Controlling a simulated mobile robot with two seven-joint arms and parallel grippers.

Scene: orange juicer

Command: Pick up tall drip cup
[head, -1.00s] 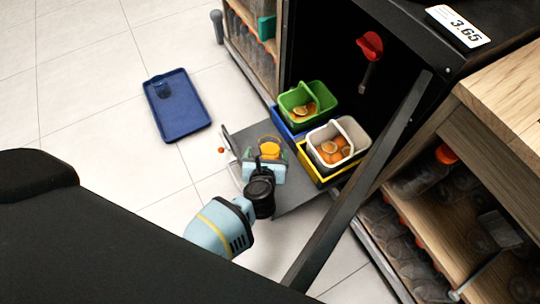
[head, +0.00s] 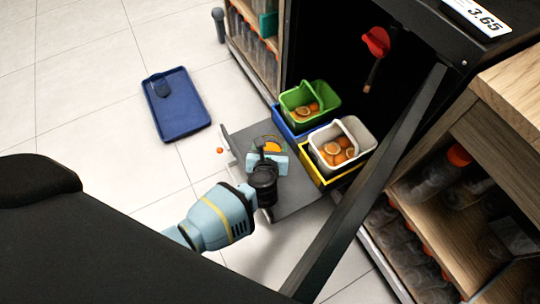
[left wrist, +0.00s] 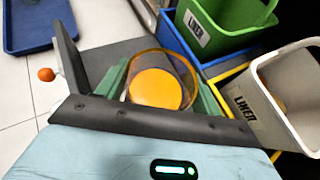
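The tall drip cup is a see-through amber cup (left wrist: 182,66) with orange inside. It stands on a grey pull-out shelf (head: 300,192) at the juicer's base. In the head view the cup (head: 271,146) is partly covered by my left gripper (head: 268,150). In the left wrist view my left gripper (left wrist: 163,88) has one green finger on each side of the cup. Both fingers look close to its wall; I cannot tell whether they press on it. The cup's lower part is hidden. My right gripper is out of view.
A green bin (head: 294,97) and a white bin (head: 362,136), both with orange pieces, stand right of the cup in blue and yellow holders. A dark slanted bar (head: 375,185) crosses in front. A blue tray (head: 180,112) lies on open floor.

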